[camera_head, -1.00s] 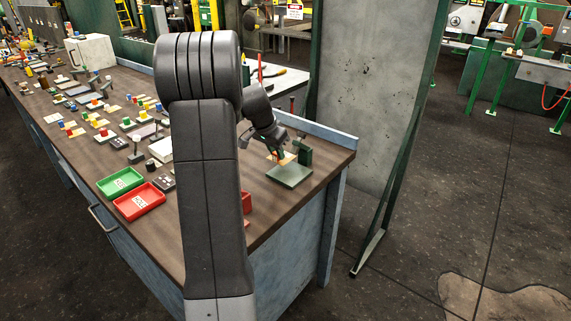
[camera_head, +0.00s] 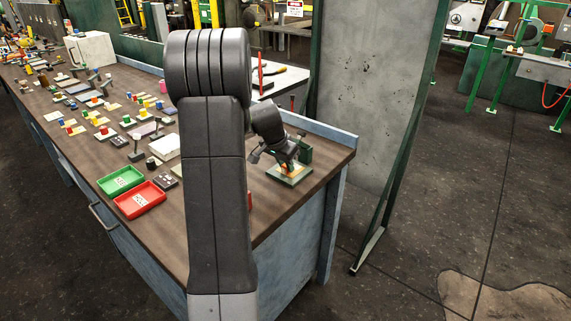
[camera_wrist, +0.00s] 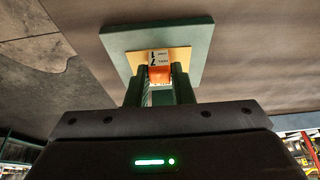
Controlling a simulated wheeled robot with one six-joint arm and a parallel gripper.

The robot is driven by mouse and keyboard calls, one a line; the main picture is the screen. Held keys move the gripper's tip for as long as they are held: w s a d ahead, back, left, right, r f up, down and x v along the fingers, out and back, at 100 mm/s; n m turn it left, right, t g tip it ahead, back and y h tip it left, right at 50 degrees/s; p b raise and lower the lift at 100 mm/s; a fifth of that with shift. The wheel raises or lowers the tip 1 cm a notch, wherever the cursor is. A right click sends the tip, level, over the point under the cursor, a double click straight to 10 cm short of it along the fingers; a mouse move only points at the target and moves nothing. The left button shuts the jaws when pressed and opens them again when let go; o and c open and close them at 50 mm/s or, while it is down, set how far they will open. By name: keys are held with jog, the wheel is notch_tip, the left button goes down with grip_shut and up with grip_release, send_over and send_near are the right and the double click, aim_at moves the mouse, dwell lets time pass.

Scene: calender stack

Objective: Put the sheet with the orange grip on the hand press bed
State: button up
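The sheet with the orange grip (camera_wrist: 159,74) is a small pale yellow plate; its yellow edge (camera_wrist: 135,60) shows around the grip. It lies over the green hand press bed (camera_wrist: 198,35), touching it as far as I can tell. In the head view the bed (camera_head: 280,176) is at the right end of the bench, with the sheet (camera_head: 291,170) partly hidden by my gripper. My gripper (camera_wrist: 159,80) is straight above, its two fingers close on either side of the orange grip, seemingly shut on it. A white label with dark marks shows beside the grip.
The green hand press frame (camera_head: 305,151) stands right behind the bed. A green tray (camera_head: 120,181) and a red tray (camera_head: 139,199) are at the bench's front left. Several small plates with coloured grips cover the left of the bench. Bare wood surrounds the bed in front.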

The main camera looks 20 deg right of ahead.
jog(key=o, duration=0.3)
jog(key=shift+o, duration=0.2)
jog(key=shift+r, duration=0.1)
jog(key=shift+r, duration=0.3)
jog(key=v, duration=1.1)
jog(key=shift+r, duration=0.25)
jog(key=shift+a, duration=0.1)
